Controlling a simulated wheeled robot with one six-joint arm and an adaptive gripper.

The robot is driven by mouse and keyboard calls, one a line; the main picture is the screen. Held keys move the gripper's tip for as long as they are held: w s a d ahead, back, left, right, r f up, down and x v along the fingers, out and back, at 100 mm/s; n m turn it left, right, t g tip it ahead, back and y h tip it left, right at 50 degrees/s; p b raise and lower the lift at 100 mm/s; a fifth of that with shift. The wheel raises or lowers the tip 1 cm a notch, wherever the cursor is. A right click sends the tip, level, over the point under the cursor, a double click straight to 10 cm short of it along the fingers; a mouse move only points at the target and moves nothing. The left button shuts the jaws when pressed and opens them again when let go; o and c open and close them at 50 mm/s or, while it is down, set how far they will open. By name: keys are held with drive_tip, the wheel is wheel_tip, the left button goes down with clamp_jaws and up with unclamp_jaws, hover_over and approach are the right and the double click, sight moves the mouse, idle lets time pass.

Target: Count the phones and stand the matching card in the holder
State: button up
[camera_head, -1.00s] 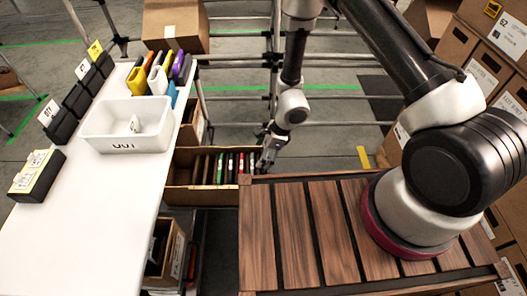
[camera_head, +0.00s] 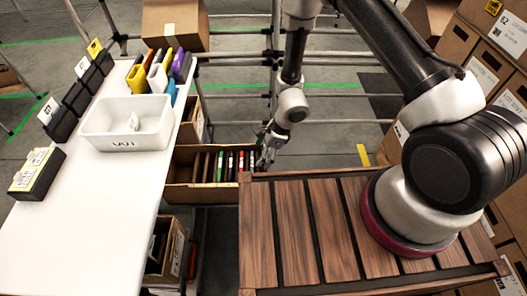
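My gripper (camera_head: 266,155) hangs at the right end of an open carton (camera_head: 205,192), low beyond the wooden slatted top. Its fingers are small and dark, so I cannot tell whether they are open or hold anything. Several thin upright slabs (camera_head: 219,166), some with red or green edges, stand in that carton; I cannot tell whether they are phones. On the white table, black blocks (camera_head: 62,124) stand in a row, some with white or yellow cards (camera_head: 48,111). A yellow-and-black block (camera_head: 37,174) with white pieces on top lies at the near left. I cannot tell which is the holder.
A white bin (camera_head: 126,124) with a small pale item inside sits on the white table (camera_head: 110,205). Coloured upright items (camera_head: 157,75) stand behind it. The slatted wooden top (camera_head: 290,230) lies right of the table. Stacked cartons (camera_head: 485,70) fill the right side.

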idle(0.4)
drive_tip(key=o, duration=0.7)
drive_tip(key=v, duration=1.2)
drive_tip(key=shift+d, duration=0.1)
wheel_tip(320, 180, up, 7)
drive_tip(key=shift+f, duration=0.1)
idle(0.4)
